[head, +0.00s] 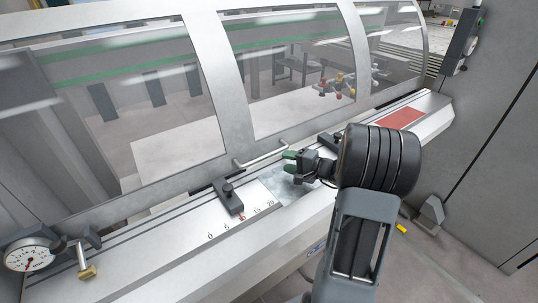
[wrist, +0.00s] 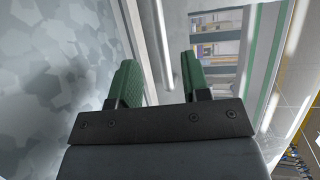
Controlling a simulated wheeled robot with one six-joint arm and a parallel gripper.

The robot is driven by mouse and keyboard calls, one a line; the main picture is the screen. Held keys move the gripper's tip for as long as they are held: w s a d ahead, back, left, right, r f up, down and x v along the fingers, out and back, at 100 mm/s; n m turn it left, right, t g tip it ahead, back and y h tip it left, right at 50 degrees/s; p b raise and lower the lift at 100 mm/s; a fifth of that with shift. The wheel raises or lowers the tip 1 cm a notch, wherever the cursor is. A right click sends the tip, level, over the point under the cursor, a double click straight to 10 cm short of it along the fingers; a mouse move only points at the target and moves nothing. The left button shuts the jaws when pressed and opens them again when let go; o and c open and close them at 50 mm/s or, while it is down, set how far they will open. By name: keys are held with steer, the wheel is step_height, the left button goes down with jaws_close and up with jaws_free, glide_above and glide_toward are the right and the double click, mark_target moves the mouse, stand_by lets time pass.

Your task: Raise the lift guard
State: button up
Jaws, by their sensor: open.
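The lift guard (head: 232,95) is a curved metal frame with clear panels, and its lower edge is down close to the machine's front ledge. A pale bar handle (head: 262,155) sits on its lower rail. My gripper (head: 290,160) has green fingers and is at the right end of the handle, over the ledge. In the wrist view my gripper (wrist: 160,80) is open, and a light bar, which looks like the handle (wrist: 162,45), shows in the gap between the fingers. I cannot tell whether either finger touches it. My arm hides part of the ledge.
The ledge (head: 150,240) carries a black clamp block (head: 228,197), a number scale, a dial gauge (head: 30,254) and a red patch (head: 398,118). A control box (head: 462,40) is at the upper right. Grey cabinet walls stand right of my arm.

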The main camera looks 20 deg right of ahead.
mark_target(267, 156)
steer(key=x, duration=0.2)
steer(key=p+x, duration=0.1)
steer(key=x, duration=0.2)
steer(key=a+x, duration=0.1)
steer(key=x, duration=0.2)
steer(key=shift+s+r+p, duration=0.15)
steer(key=shift+r+p, duration=0.1)
steer(key=shift+p, duration=0.05)
steer(key=shift+w+f, duration=0.35)
steer(key=shift+w, duration=0.35)
steer(key=shift+s+a+r, duration=0.1)
steer(key=shift+r, duration=0.05)
jaws_close()
